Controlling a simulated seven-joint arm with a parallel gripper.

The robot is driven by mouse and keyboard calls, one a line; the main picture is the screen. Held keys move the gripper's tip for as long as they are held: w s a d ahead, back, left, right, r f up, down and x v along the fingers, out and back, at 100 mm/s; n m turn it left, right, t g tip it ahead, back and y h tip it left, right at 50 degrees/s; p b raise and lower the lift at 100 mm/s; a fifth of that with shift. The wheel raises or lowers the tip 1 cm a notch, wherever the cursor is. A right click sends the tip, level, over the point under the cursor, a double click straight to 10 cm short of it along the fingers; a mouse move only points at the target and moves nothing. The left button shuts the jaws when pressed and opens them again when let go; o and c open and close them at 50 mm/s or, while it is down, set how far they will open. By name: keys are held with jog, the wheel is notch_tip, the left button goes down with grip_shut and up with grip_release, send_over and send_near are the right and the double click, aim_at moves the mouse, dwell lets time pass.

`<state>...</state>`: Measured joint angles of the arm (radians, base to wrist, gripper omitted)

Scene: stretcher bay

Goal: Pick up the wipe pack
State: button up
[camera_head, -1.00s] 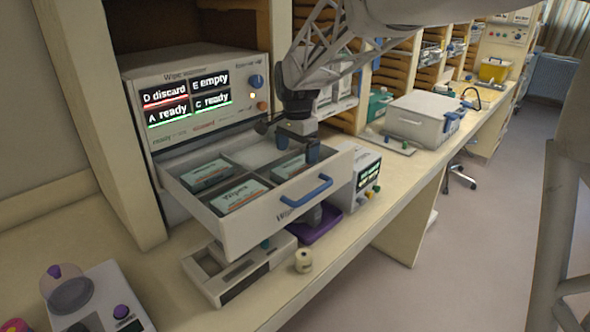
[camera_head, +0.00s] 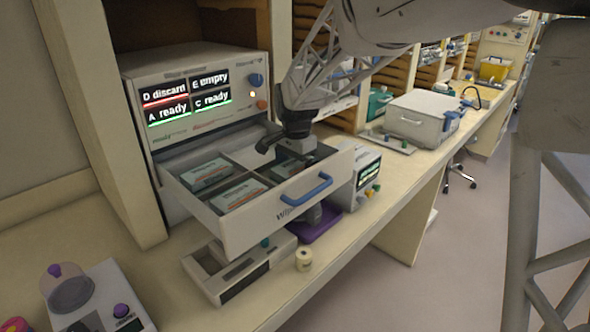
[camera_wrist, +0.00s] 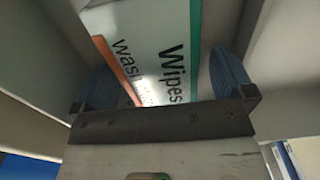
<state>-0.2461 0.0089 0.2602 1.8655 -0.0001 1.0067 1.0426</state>
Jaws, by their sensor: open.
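A white wipe pack (camera_wrist: 145,40) with an orange edge, a green edge and the word "Wipes" lies below my gripper in the wrist view. My gripper (camera_wrist: 160,82) is open, with one blue fingertip pad on each side of the pack. I cannot tell whether the pads touch it. In the head view my gripper (camera_head: 290,168) reaches down into the right part of the open drawer (camera_head: 275,213) and hides what lies under it. Two more packs lie in the left compartments, one at the back (camera_head: 208,173) and one in front (camera_head: 239,194).
Compartment walls stand close around my gripper. The warmer's display (camera_head: 188,97) reads D discard, E empty, A ready, C ready. A blue handle (camera_head: 306,190) is on the drawer front. A small cream roll (camera_head: 303,259) and a purple tray (camera_head: 315,225) are on the counter.

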aim_at(296, 163)
jog(key=c, duration=1)
jog(key=shift+r, duration=5.05)
